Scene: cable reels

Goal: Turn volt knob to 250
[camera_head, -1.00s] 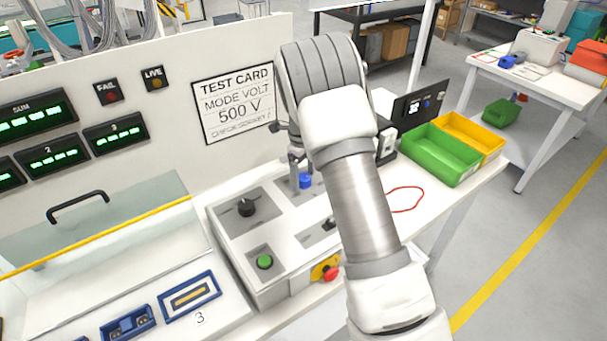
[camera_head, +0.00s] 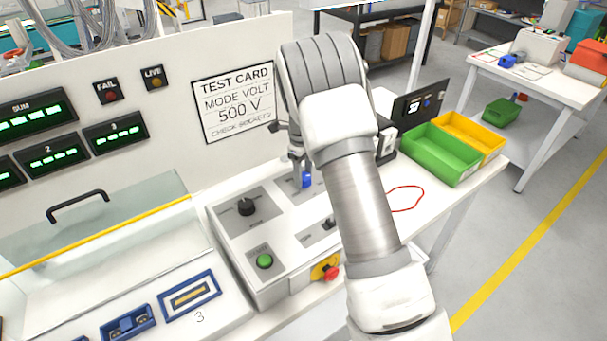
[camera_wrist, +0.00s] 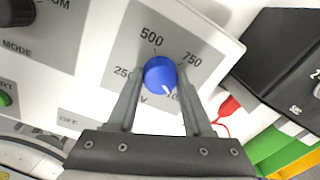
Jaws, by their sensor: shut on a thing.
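The blue volt knob (camera_wrist: 159,74) is in the middle of the wrist view, on a grey dial plate marked 250, 500 and 750. A further label at lower right is partly hidden. The knob's white mark is at its lower right, towards that hidden label. My gripper (camera_wrist: 160,84) is shut on the knob, one finger on each side. In the head view the blue knob (camera_head: 307,181) shows beneath my gripper (camera_head: 301,172), partly covered by the fingers. The test card (camera_head: 234,103) on the panel reads MODE VOLT 500 V.
On the same console are a black mode knob (camera_head: 246,207), a green button (camera_head: 264,261) and a red emergency button (camera_head: 331,272). A small black switch (camera_head: 329,223) sits near my forearm. Green (camera_head: 440,160) and yellow (camera_head: 480,140) bins stand to the right.

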